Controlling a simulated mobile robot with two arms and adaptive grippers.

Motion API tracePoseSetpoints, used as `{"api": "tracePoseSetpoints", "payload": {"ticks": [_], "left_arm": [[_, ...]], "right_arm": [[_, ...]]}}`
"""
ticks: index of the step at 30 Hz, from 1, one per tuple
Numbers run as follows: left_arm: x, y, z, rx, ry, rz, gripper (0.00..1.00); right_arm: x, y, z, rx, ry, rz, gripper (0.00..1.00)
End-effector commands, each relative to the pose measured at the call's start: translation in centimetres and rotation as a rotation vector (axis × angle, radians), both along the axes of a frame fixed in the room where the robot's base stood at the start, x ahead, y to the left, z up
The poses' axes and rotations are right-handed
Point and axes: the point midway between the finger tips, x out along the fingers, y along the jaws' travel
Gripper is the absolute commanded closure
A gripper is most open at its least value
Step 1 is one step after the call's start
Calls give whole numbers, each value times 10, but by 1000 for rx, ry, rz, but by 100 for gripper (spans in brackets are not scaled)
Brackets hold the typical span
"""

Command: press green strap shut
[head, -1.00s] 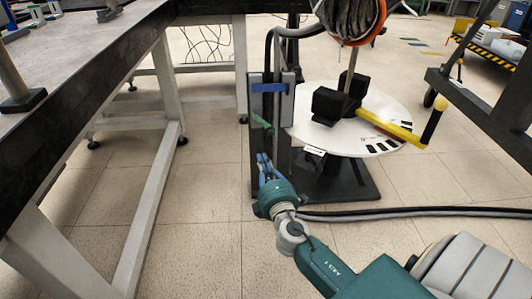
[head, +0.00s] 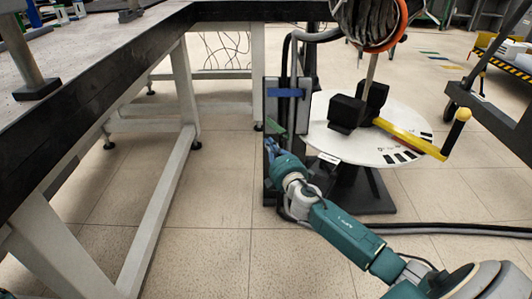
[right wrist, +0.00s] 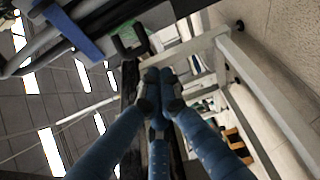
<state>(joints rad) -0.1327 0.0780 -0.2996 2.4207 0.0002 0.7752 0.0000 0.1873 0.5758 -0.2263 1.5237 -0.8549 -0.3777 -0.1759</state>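The green strap (head: 277,128) is on the dark upright panel (head: 271,182), below the blue strap (head: 286,92), and stands out at a slant. In the right wrist view the green strap (right wrist: 129,42) looks like a dark, curved piece just beyond my fingers. My right gripper (head: 270,143) is just below the green strap. In the right wrist view its blue fingers (right wrist: 159,78) come together at the tips, with nothing visible held. I cannot tell whether the fingertips touch the strap. My left gripper is not in view.
A white round table (head: 405,122) with black blocks (head: 346,112) and a yellow handle (head: 415,139) stands right of the panel. Dark cables (head: 460,228) lie along the floor at right. A workbench (head: 110,50) fills the left side. The floor between is clear.

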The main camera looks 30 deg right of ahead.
Motion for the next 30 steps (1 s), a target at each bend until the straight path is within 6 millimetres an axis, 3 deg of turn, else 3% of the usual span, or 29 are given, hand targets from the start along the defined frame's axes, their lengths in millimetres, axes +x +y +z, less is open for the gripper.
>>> {"api": "tracePoseSetpoints", "payload": {"ticks": [6, 17, 23, 30], "left_arm": [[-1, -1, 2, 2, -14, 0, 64], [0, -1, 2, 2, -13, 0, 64], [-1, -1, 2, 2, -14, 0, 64], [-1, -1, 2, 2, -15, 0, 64]], "right_arm": [[-9, -13, 2, 1, -2, 2, 100], [-10, -15, 2, 2, -2, 2, 100], [-15, -32, 2, 0, -2, 1, 100], [-15, -32, 3, 0, -3, 2, 100]]}}
